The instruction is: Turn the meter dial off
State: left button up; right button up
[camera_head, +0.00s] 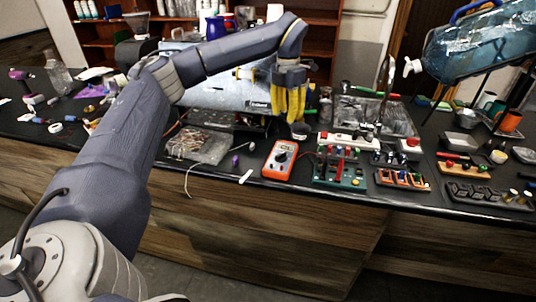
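The meter (270,171) is an orange handheld multimeter with a pale screen, lying near the front edge of the black worktop. Its dark round dial (281,157) faces up; the setting it points to is too small to read. My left gripper (290,117) reaches in from the upper left. Its yellow fingers point down, straight and apart, with nothing seen between them. They show above and behind the meter in the picture, clear of the dial. My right gripper is not in view.
Right of the meter stand circuit boards (340,175) with coloured parts. Left are a clear bag of wires (199,145) and a small purple item (235,160). A silver brewer housing (215,93) stands behind my arm. A large blue water bottle (475,45) is at upper right.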

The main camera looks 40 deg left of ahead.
aim_at(280, 154)
pick_arm(q)
jog(key=shift+n, duration=0.3)
jog(key=f, duration=0.5)
jog(key=a+f, duration=0.1)
jog(key=f, duration=1)
jog(key=shift+s+a+f, duration=0.3)
jog(key=shift+s+f, duration=0.05)
grip_shut()
